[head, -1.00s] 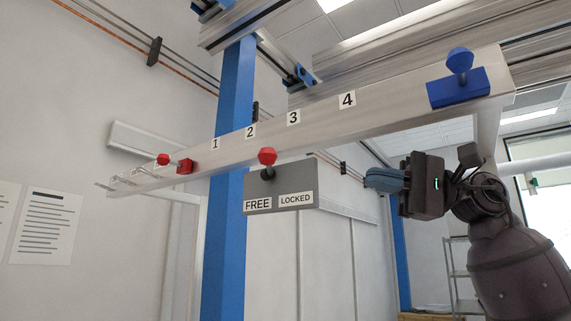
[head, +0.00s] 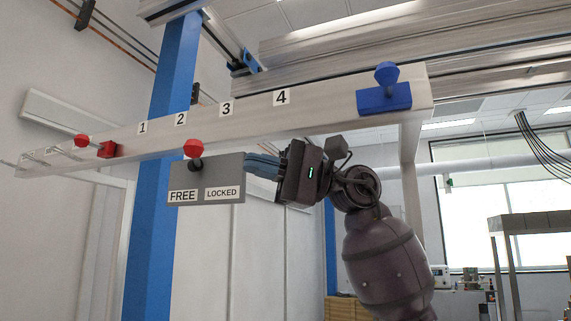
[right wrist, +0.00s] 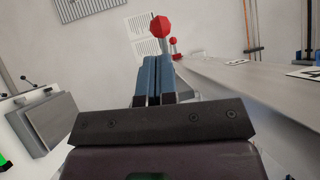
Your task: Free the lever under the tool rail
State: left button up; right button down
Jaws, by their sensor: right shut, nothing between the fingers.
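The lever has a red knob (head: 194,147) on a short dark stem. It stands roughly upright on a grey plate (head: 207,167) with FREE and LOCKED labels, under the pale tool rail (head: 330,108). My right gripper (head: 248,163) is right of the lever, its blue fingers shut and empty, tips at the plate's right edge in the picture. In the right wrist view a red knob (right wrist: 161,26) stands just beyond the shut fingertips (right wrist: 153,60). I cannot tell whether the fingers touch the plate. My left gripper is out of view.
The rail carries numbers 1 to 4, a blue knobbed block (head: 385,95) at its right and a red knobbed block (head: 107,149) at its left. Thin hooks (head: 35,158) stick out at the left end. A blue post (head: 160,220) stands behind the rail.

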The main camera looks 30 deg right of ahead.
aim_at(195, 156)
jog(key=p+x, duration=0.1)
jog(key=x, duration=0.5)
jog(key=shift+a, duration=0.15)
dwell(0.3)
